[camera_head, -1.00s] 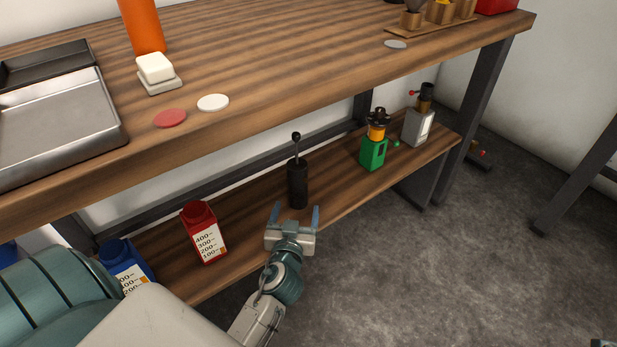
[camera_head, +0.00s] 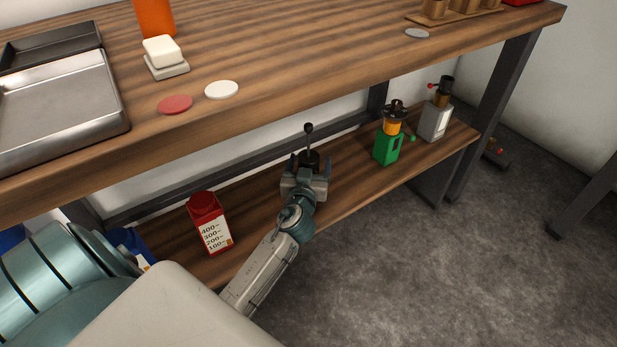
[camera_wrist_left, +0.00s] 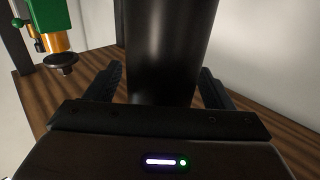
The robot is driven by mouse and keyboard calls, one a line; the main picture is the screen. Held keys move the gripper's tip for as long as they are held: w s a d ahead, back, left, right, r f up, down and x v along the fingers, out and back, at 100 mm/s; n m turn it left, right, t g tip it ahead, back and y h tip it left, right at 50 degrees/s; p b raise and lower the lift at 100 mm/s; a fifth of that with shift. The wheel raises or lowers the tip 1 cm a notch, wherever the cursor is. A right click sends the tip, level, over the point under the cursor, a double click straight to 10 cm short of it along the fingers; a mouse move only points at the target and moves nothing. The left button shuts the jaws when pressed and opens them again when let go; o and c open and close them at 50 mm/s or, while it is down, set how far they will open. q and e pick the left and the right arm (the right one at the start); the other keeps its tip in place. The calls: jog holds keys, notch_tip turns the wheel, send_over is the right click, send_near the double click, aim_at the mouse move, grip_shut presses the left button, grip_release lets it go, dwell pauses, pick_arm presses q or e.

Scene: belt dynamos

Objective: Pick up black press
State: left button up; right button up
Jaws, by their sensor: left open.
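The black press (camera_head: 309,156) stands upright on the lower wooden shelf, its knobbed plunger rod rising from the top. In the head view my left gripper (camera_head: 308,164) is in front of it and hides most of its body. In the left wrist view the black press (camera_wrist_left: 172,50) fills the middle, between the two fingers of my left gripper (camera_wrist_left: 157,88). The fingers are open, one on each side of the press, with a visible gap at least on the right. The press's base is hidden behind the gripper body. My right gripper is not in view.
On the lower shelf (camera_head: 345,190) a red carton (camera_head: 208,222) stands left of the press. A green grinder (camera_head: 388,146) and a grey grinder (camera_head: 435,122) stand to the right. The thick tabletop (camera_head: 300,75) overhangs the shelf from above.

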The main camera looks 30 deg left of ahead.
pick_arm(q)
jog(key=shift+w, duration=0.1)
jog(key=c, duration=1.4)
jog(key=shift+r, duration=0.1)
jog(key=shift+c, duration=0.6)
jog(key=shift+r, duration=0.1)
